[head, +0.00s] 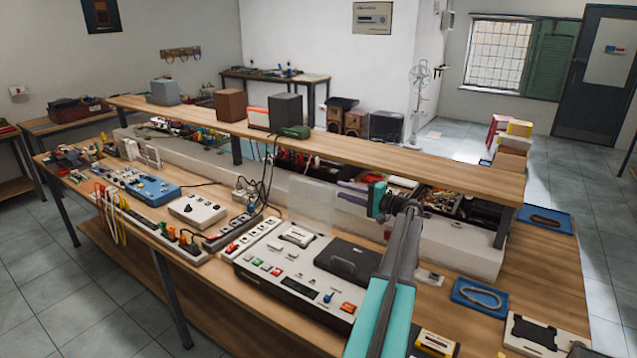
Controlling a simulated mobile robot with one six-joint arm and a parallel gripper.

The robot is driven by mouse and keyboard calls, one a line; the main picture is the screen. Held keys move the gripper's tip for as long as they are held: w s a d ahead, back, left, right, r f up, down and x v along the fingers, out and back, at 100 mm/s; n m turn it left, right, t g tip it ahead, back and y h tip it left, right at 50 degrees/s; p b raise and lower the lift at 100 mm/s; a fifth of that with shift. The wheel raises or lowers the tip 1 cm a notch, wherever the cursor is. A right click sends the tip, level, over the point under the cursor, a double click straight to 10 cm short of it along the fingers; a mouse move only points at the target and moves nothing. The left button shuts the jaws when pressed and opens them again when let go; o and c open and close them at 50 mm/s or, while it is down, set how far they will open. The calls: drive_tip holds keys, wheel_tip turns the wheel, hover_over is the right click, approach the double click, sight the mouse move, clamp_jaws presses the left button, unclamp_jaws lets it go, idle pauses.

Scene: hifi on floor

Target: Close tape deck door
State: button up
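The tape deck (270,262) is a wide pale unit with coloured buttons along its front, lying on the workbench. Its door (311,203) looks like a clear panel standing upright at the back of the deck, so it is open. A light cassette-like piece (297,236) lies in front of the door. A black unit (348,260) sits on the deck's right part, partly behind my arm. My gripper (345,193) is just right of the door, pointing left. Its two purplish fingers look apart with nothing between them. I cannot tell whether they touch the door.
A raised wooden shelf (400,165) runs behind the deck, with speakers on it. A control box (197,211), cables and a power strip (165,235) crowd the left. Blue trays (480,296) and a yellow-black item (436,343) lie to the right. Some bare wood shows there.

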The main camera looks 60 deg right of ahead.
drive_tip(key=w+p, duration=0.4)
drive_tip(key=w, duration=0.6)
drive_tip(key=shift+w+d+r, duration=0.1)
drive_tip(key=shift+w, duration=0.8)
clamp_jaws()
drive_tip(key=shift+d, duration=0.2)
drive_tip(key=shift+a, duration=0.3)
